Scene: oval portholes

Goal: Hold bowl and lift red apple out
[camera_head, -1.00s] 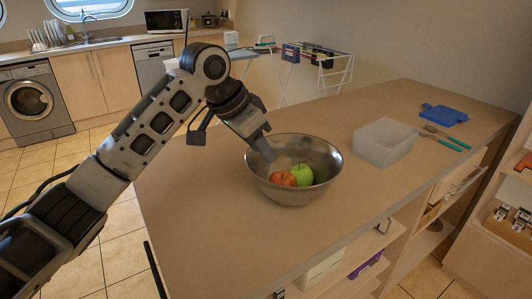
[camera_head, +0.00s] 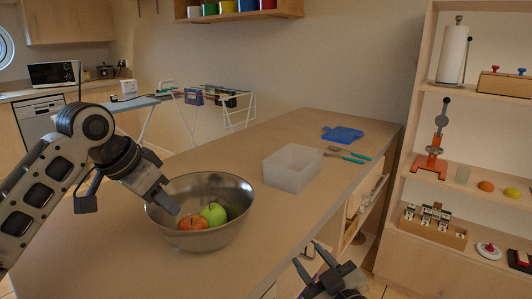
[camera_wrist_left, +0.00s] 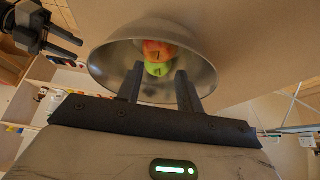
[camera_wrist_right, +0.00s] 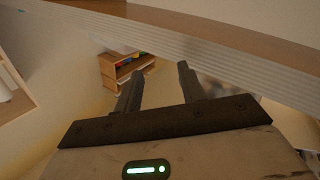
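A metal bowl (camera_head: 236,190) stands on the counter, holding a red apple (camera_head: 193,223) at the front and a green apple (camera_head: 214,213) beside it. The apples also show in the left wrist view, red (camera_wrist_left: 158,49) and green (camera_wrist_left: 157,69). My left gripper (camera_head: 171,206) is at the bowl's left side, fingertips at the rim. In the left wrist view its fingers (camera_wrist_left: 160,82) are apart, with the bowl's edge between or behind them; contact is unclear. My right gripper (camera_head: 311,257) is open and empty in front of the counter's edge, right of the bowl.
A translucent box (camera_head: 292,168), a blue board (camera_head: 342,134) and utensils with teal handles (camera_head: 350,156) lie further back on the counter. A shelf unit (camera_head: 470,165) stands at right. The counter in front of the bowl is clear.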

